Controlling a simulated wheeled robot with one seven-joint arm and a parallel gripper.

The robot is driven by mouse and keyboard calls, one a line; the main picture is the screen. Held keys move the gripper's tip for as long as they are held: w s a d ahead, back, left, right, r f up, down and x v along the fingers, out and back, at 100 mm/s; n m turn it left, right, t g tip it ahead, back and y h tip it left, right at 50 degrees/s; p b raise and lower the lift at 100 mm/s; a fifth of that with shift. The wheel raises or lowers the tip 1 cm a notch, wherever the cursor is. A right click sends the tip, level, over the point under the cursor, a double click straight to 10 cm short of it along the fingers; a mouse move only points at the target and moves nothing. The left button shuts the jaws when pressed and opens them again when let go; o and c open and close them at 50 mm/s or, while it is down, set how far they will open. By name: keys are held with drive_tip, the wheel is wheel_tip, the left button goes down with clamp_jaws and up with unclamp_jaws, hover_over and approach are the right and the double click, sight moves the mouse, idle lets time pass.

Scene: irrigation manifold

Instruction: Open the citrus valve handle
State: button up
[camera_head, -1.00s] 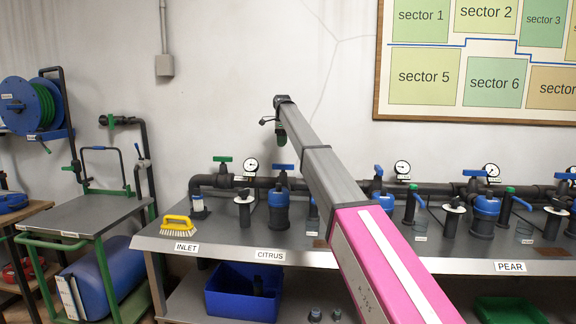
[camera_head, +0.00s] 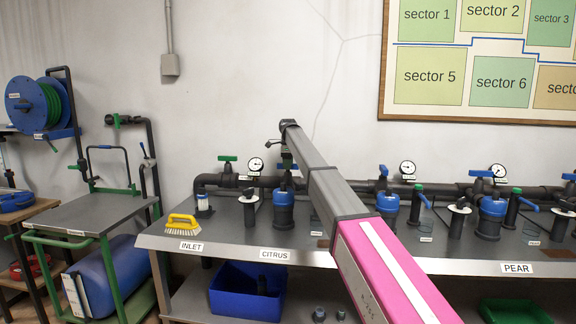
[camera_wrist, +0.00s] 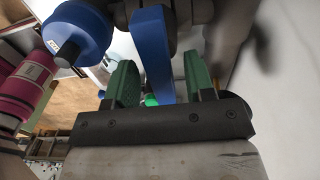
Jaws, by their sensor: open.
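The citrus valve's blue handle (camera_wrist: 152,55) hangs between the two green fingers of my gripper (camera_wrist: 160,78) in the wrist view, with a visible gap on either side. My gripper is open around it and does not visibly grip it. In the head view, my gripper (camera_head: 288,162) is low at the pipe above the blue-topped citrus filter (camera_head: 284,212), behind the CITRUS label (camera_head: 274,254). My arm and gripper hide most of the handle there.
A green-handled valve (camera_head: 227,159) and a gauge (camera_head: 256,164) stand left of my gripper. A yellow brush (camera_head: 183,224) lies on the bench's left end. Other blue-handled valves (camera_head: 481,173) and filters line the pipe to the right. A blue bin (camera_head: 246,292) sits below.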

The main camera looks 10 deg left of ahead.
clamp_jaws()
drive_tip(key=n, duration=0.4)
drive_tip(key=shift+n, duration=0.3)
drive_tip(key=n, duration=0.4)
drive_tip(key=shift+n, duration=0.3)
drive_tip(key=n, duration=0.4)
drive_tip(key=shift+n, duration=2.4)
unclamp_jaws()
